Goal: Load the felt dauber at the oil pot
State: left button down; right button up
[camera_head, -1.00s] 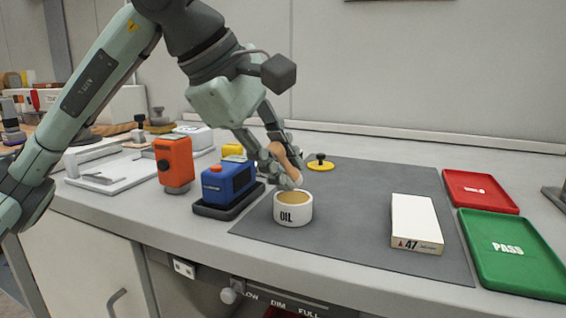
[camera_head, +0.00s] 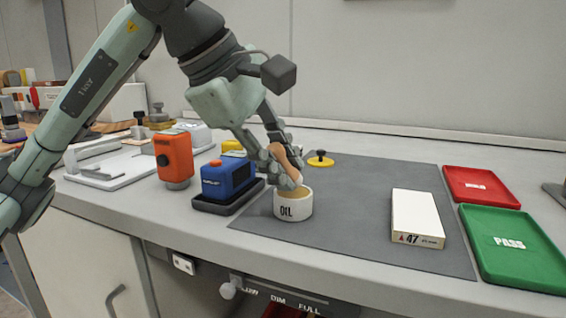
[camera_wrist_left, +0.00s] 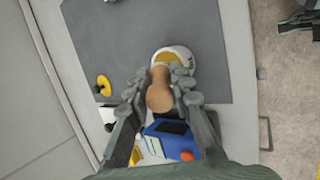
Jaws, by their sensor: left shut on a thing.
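The white oil pot (camera_head: 292,207), marked OIL, stands on the front left part of the grey mat. My left gripper (camera_head: 286,170) is over the pot, shut on the felt dauber, whose tan wooden handle (camera_head: 279,155) shows between the fingers. The dauber is tilted, its lower end at the pot's mouth; fingers and rim hide its tip, so I cannot tell how deep it sits. In the left wrist view the dauber handle (camera_wrist_left: 160,92) is between the fingers, and the yellow oil in the pot (camera_wrist_left: 170,57) shows beyond it. My right gripper is not in view.
A blue device (camera_head: 228,178) in a dark tray and an orange device (camera_head: 174,158) stand left of the pot. A yellow disc with a black knob (camera_head: 320,161) lies behind. A white box marked 47 (camera_head: 416,217), a green PASS tray (camera_head: 510,245) and a red tray (camera_head: 481,187) are right. The mat's middle is clear.

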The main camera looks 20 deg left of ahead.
pick_arm(q)
jog(key=shift+f+b, duration=0.35)
jog(key=shift+f, duration=0.1)
dwell(1.1)
jog(key=shift+r, duration=0.1)
notch_tip(320, 180, up, 7)
jog(key=p, duration=0.5)
dwell(0.4)
dwell(0.5)
